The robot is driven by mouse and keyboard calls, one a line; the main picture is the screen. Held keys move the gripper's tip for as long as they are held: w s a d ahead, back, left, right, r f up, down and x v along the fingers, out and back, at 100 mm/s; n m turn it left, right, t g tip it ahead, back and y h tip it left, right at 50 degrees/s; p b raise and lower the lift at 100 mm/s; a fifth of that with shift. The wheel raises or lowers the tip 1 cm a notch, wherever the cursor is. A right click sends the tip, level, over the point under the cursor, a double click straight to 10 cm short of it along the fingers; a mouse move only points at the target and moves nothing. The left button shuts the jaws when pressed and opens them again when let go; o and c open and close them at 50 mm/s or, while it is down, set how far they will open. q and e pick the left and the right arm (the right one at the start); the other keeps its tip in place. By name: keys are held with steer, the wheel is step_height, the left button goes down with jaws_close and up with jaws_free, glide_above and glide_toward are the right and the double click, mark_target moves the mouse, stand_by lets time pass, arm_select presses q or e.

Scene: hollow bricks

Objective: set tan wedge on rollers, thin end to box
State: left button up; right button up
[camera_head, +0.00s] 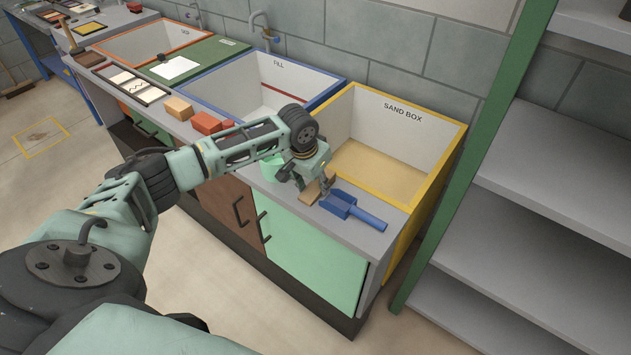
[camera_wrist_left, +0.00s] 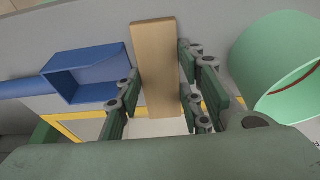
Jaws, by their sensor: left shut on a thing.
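The tan wedge (camera_head: 309,194) is a flat, narrow tan piece at the counter's front edge, partly hidden by my left gripper (camera_head: 322,184). In the left wrist view the wedge (camera_wrist_left: 153,50) runs lengthwise between the two fingers of my left gripper (camera_wrist_left: 160,77), which is shut on it. I cannot tell its thin end from its thick end, or whether it touches the counter. The sand box (camera_head: 459,131) has a yellow rim and stands just behind the wedge. I see no rollers in either view. My right gripper is out of view.
A blue scoop (camera_head: 352,207) lies right of the wedge; it also shows in the left wrist view (camera_wrist_left: 90,75). A green cup (camera_head: 270,168) stands left of the gripper, close by in the wrist view (camera_wrist_left: 262,62). Grey shelves (camera_head: 540,195) stand right.

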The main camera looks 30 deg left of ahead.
arm_select(q)
steer(key=o, duration=1.2)
steer(key=shift+f, duration=0.1)
steer(key=shift+c, duration=0.2)
